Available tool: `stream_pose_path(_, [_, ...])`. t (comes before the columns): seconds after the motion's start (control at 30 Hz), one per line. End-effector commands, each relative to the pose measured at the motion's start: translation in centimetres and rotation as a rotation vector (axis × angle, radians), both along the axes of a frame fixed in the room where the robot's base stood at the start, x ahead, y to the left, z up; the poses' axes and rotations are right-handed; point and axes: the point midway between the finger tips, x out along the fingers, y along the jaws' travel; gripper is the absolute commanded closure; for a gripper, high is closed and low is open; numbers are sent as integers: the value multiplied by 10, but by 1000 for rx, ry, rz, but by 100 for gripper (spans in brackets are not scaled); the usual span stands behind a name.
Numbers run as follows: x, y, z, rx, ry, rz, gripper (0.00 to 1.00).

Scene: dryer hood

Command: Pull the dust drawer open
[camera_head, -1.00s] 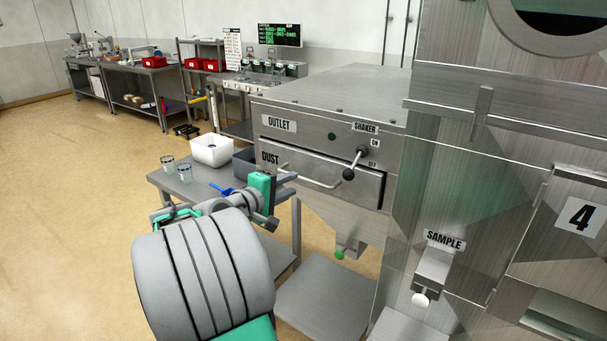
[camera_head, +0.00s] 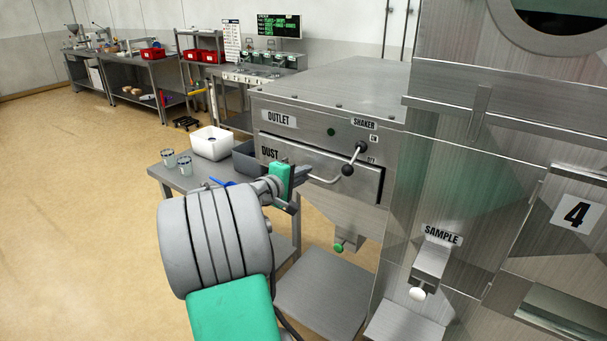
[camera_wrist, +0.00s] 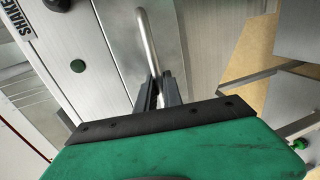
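The dust drawer (camera_head: 355,179) is a steel front labelled DUST in the outlet box, and it sits flush. Its bent bar handle (camera_head: 322,181) runs low across the front. In the wrist view the handle (camera_wrist: 148,40) reaches down to the two dark fingers. My gripper (camera_head: 300,176) is at the left part of the handle, with the fingertips by the bar. In the wrist view my gripper (camera_wrist: 160,90) has its fingers close together on either side of the bar's near end. Whether they press on it is unclear.
The shaker lever (camera_head: 355,160) with a black ball sticks out above the drawer, near the handle's right end. A side table (camera_head: 171,179) with a white bin (camera_head: 211,143), a grey bin (camera_head: 245,160) and two cups stands left. A green-knobbed outlet (camera_head: 340,245) hangs below.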

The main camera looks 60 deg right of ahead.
Motion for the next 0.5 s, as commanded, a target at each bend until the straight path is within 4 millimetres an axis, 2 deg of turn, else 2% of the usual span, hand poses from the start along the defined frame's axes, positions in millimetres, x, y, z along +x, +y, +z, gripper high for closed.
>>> stream_pose_path(0.1, [0, 0, 0, 0, 0, 0, 100])
stream_pose_path(0.5, [0, 0, 0, 1, 0, 0, 100])
